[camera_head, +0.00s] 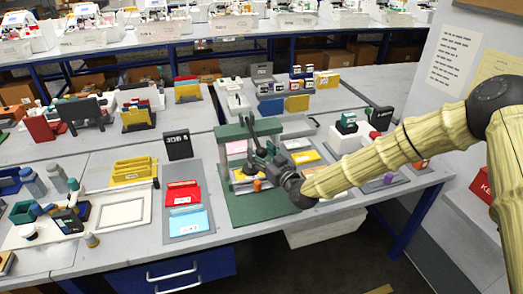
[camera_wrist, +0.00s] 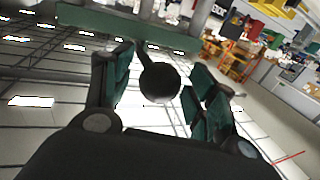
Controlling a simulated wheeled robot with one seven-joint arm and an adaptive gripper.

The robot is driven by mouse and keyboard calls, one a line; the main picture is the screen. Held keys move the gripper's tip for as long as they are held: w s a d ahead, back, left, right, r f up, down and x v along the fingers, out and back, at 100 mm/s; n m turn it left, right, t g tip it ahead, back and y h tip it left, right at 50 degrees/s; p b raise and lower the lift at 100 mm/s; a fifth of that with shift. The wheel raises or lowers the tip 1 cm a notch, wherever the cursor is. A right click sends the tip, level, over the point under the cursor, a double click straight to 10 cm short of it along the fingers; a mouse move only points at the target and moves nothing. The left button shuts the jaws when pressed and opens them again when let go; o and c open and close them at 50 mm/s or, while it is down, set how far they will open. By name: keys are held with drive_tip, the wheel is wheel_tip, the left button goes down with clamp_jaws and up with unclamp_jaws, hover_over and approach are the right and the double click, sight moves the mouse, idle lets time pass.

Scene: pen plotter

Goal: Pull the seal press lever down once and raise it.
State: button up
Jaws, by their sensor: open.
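The seal press is a green frame (camera_head: 222,133) on a green base (camera_head: 240,208) near the front of the table in the head view. Its dark lever (camera_head: 251,128) stands up from the frame. In the wrist view the lever's round black knob (camera_wrist: 159,82) sits between my gripper's fingers, and the green crossbar (camera_wrist: 125,27) shows beyond it. My gripper (camera_head: 258,161) is open in front of the press; in the wrist view its fingers (camera_wrist: 160,95) stand apart on both sides of the knob, with gaps visible. My gripper hides part of the press in the head view.
A grey tray (camera_head: 186,231) with red and blue packets lies left of the press. A black "JOB" sign (camera_head: 177,145) stands behind it. Colored cards lie right of the press, partly under my arm. A white bin (camera_head: 322,232) hangs below the table's front edge.

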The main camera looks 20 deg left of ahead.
drive_tip(key=shift+w+a, duration=0.2)
